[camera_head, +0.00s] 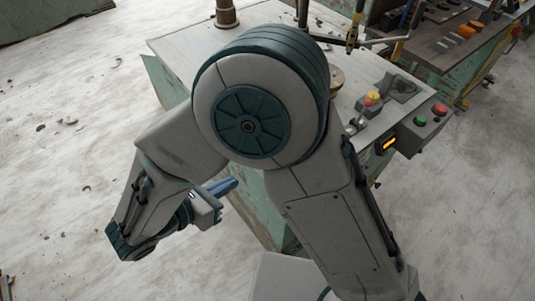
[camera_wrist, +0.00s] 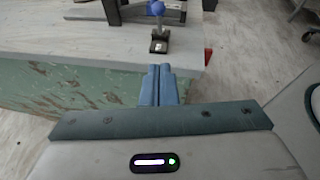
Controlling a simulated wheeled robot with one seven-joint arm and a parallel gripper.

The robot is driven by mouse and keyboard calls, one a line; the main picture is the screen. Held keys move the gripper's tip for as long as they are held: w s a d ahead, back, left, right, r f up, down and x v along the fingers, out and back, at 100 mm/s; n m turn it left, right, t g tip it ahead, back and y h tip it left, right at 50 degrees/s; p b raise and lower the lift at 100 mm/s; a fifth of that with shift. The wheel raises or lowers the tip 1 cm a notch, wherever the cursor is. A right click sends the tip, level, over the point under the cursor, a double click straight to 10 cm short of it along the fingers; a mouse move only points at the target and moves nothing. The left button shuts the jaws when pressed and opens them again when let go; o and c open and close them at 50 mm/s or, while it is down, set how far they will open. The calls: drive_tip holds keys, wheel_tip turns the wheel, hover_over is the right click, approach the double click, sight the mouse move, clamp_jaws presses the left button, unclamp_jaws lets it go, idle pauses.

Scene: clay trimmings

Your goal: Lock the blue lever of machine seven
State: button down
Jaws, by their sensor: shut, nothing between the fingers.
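The blue lever (camera_wrist: 157,8) shows at the top of the wrist view, its round blue knob on a short stem above a small black base (camera_wrist: 159,45) on the grey machine top (camera_wrist: 100,62). My gripper (camera_wrist: 159,72) is shut and empty, its blue fingers together, in front of the machine's near edge and apart from the lever. In the head view my gripper (camera_head: 228,185) is low beside the machine's left side. The blue lever is not seen in the head view, where my arm covers much of the machine top (camera_head: 180,48). I cannot read a machine number.
A control box (camera_head: 425,128) with red and green buttons and an orange display is on the machine's right. A yellow-and-red button (camera_head: 373,98) and a small metal handle (camera_head: 355,126) are near it. Another bench (camera_head: 450,50) stands behind. The floor at left is mostly clear, with scattered scraps.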

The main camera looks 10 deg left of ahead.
drive_tip(key=shift+w, duration=0.1)
drive_tip(key=shift+w+d+r+p+x, duration=0.15)
drive_tip(key=shift+r+p+x, duration=0.25)
drive_tip(key=shift+x, duration=1.75)
drive_tip(key=shift+w+d+r+p+x, duration=0.2)
drive_tip(key=shift+r+x, duration=0.3)
drive_tip(key=shift+x, duration=1.65)
drive_tip(key=shift+w+a+r+p+x, duration=0.1)
drive_tip(key=shift+r+p+x, duration=0.3)
drive_tip(key=shift+x, duration=1.75)
drive_tip(key=shift+r, duration=0.2)
